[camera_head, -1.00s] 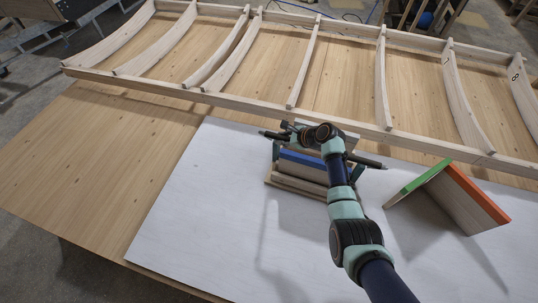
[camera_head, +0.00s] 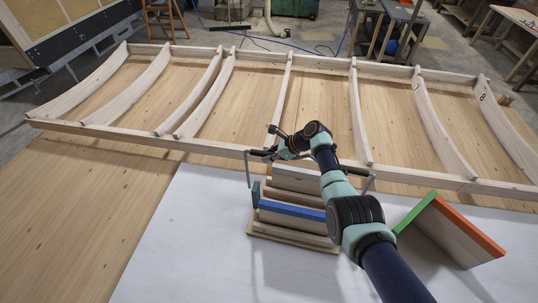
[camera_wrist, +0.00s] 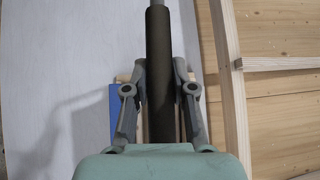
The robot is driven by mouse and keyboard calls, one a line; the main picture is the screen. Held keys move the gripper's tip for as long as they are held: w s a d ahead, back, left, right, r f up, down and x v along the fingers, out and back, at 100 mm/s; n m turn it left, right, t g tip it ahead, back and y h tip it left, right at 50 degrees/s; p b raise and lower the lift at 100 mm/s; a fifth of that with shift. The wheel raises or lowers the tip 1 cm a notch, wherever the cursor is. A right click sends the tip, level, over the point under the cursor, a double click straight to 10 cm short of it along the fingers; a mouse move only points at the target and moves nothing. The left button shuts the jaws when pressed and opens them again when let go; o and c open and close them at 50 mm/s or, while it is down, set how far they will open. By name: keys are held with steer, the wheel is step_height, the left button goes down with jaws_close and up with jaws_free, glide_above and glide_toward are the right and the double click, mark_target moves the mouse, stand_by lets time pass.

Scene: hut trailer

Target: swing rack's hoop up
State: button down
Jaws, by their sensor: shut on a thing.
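The rack (camera_head: 295,230) is a low wooden stand with a blue front strip, on the white sheet near the middle of the head view. Its hoop (camera_head: 258,154) has a dark crossbar and thin grey side arms. The bar is raised above the rack's wooden boards, toward its far side. My gripper (camera_head: 284,150) is on the bar, reaching in from above. In the wrist view, the dark bar of the hoop (camera_wrist: 159,45) runs between the two fingers of my gripper (camera_wrist: 159,88), which are closed around it. My gripper and arm hide the middle of the bar.
A long wooden frame with curved ribs (camera_head: 368,140) lies right behind the rack. An angled wooden piece with green and orange edges (camera_head: 448,228) stands to the right. The white sheet (camera_head: 180,245) is bare at the left.

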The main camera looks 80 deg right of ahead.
stand_by(0.3)
steer(key=c, duration=0.9)
jaws_free()
steer(key=shift+c, duration=0.2)
steer(key=v, duration=1.2)
steer(key=shift+a, duration=0.1)
